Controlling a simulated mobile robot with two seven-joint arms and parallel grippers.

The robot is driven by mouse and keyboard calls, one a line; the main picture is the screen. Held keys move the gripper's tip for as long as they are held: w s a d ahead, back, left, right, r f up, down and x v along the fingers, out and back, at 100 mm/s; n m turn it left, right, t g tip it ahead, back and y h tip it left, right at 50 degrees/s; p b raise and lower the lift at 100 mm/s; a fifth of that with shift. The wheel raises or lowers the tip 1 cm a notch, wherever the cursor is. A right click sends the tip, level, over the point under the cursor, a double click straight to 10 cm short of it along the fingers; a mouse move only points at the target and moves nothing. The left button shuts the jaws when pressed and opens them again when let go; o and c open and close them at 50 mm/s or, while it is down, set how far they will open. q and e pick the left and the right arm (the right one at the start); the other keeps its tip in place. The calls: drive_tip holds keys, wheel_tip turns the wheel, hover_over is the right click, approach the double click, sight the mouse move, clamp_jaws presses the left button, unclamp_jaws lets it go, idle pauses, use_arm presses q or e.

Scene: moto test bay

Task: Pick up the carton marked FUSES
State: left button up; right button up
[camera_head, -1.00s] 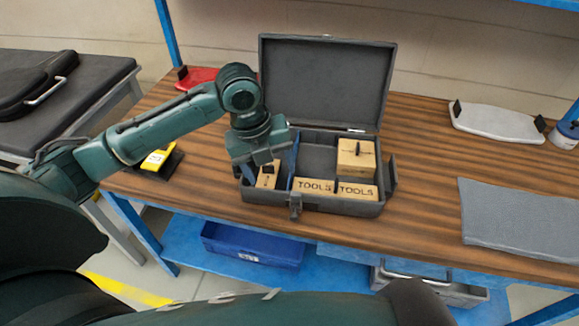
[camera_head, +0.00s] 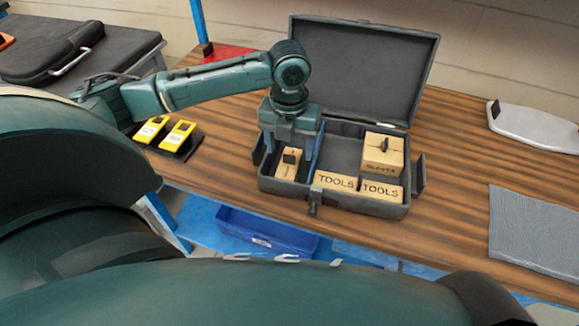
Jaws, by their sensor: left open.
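An open grey case (camera_head: 300,201) stands on the wooden bench with its lid up. In its left compartment is a small tan carton (camera_head: 289,165) with a dark grip on top; I cannot read its marking. I cannot tell how deep the fingers reach. Two cartons marked TOOLS, one in the middle (camera_head: 336,181) and one at the right (camera_head: 382,191), lie at the front. A larger carton (camera_head: 382,157) stands behind them, its label unclear. My right gripper is not in view.
The case's lid (camera_head: 362,70) rises behind my gripper. Yellow devices (camera_head: 178,135) sit on a dark stand at left. A grey mat (camera_head: 535,228) and a pale board (camera_head: 538,128) lie at right. A blue bin (camera_head: 265,232) is below the bench.

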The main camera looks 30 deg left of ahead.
sight(289, 155)
use_arm(q)
drive_tip(key=f, duration=0.4)
drive_tip(key=shift+w+a+f, duration=0.15)
drive_tip(key=shift+w+f, duration=0.05)
drive_tip(key=shift+f, duration=0.2)
drive_tip(key=c, duration=1.1)
drive_tip(key=shift+r, duration=0.1)
